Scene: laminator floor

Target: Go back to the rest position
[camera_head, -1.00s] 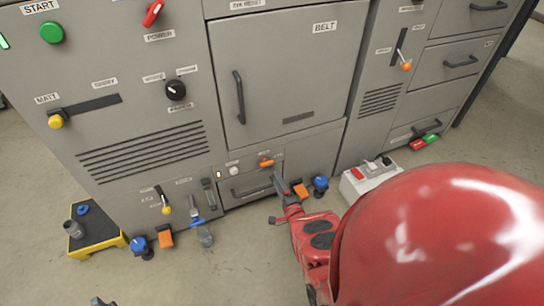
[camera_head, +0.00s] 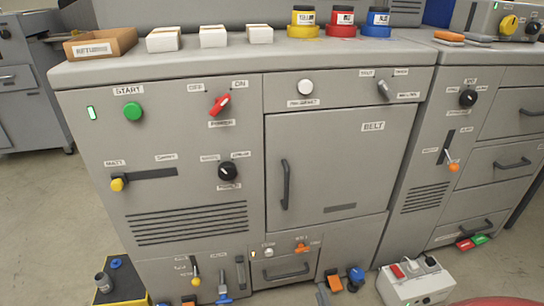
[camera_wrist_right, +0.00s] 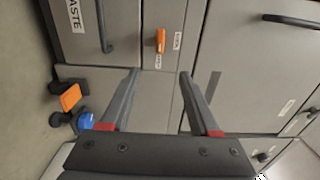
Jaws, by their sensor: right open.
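My right gripper (camera_wrist_right: 160,72) is open and empty in the right wrist view, its two dark fingers spread in front of the grey cabinet. A red part of my body shows at the bottom right. My left gripper is not in view.
The grey laminator cabinet (camera_head: 190,183) fills the middle, with its BELT door (camera_head: 330,160). Blue and orange casters (camera_head: 355,276) stand at its foot. A white switch box (camera_head: 415,284) is on the floor at right.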

